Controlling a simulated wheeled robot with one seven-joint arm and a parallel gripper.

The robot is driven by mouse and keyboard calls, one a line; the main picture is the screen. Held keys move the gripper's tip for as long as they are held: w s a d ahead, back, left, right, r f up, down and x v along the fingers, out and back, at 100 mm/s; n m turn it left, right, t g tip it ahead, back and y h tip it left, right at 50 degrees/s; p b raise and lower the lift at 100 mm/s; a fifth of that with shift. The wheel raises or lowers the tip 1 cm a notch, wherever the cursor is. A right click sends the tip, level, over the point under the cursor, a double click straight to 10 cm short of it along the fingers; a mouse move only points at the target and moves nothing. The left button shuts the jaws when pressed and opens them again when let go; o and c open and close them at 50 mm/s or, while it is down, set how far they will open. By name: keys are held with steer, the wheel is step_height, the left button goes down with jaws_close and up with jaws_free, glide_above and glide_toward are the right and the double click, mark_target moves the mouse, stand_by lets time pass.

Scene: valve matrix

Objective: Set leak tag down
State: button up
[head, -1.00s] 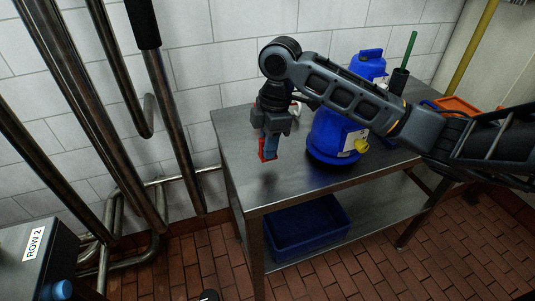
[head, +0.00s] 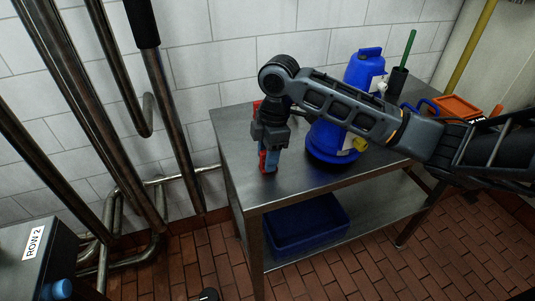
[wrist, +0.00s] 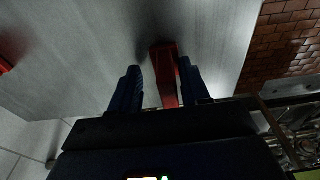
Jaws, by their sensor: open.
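The red leak tag (wrist: 167,72) is between the two blue fingertips of my gripper (wrist: 164,82) in the wrist view. A gap shows between the tag and the left finger; the right finger is close beside it. In the head view my gripper (head: 269,162) points straight down at the left part of the steel table (head: 300,187), with red of the tag showing by the fingertips. The tag appears to be at the tabletop, partly hidden by the fingers. My gripper is open around it.
A large blue container (head: 325,140) stands just right of my gripper, partly behind my arm. Another red thing (wrist: 4,65) lies at the left in the wrist view. An orange tray (head: 455,108) is at the back right. A blue bin (head: 305,228) sits on the lower shelf.

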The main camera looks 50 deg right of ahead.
step_height(320, 180, up, 12)
steer(key=d, duration=0.1)
steer(key=w+a+m+t+y, duration=0.1)
steer(key=w+a+t+y, duration=0.25)
steer(key=a, duration=0.65)
steer(key=w+a+m+t+y, duration=0.1)
steer(key=w+a+t+y, duration=0.3)
steer(key=a, duration=0.6)
steer(key=a+f+m+t+h, duration=0.1)
steer(key=a+m+t+h, duration=0.1)
steer(key=a+m+t, duration=0.55)
steer(key=s+a+f+m+g+h, duration=0.1)
steer(key=s+f+m+h, duration=0.3)
steer(key=s, duration=0.6)
steer(key=s+f+m+h, duration=0.2)
steer(key=s+f, duration=0.3)
steer(key=s, duration=0.5)
steer(key=s+d+r+n, duration=0.2)
steer(key=s+d, duration=0.1)
steer(key=s, duration=0.6)
steer(key=s+d+r+n, duration=0.2)
steer(key=s+d, duration=0.1)
steer(key=s, duration=0.6)
steer(key=shift+d+h+b, duration=0.35)
steer(key=shift+d+b, duration=0.05)
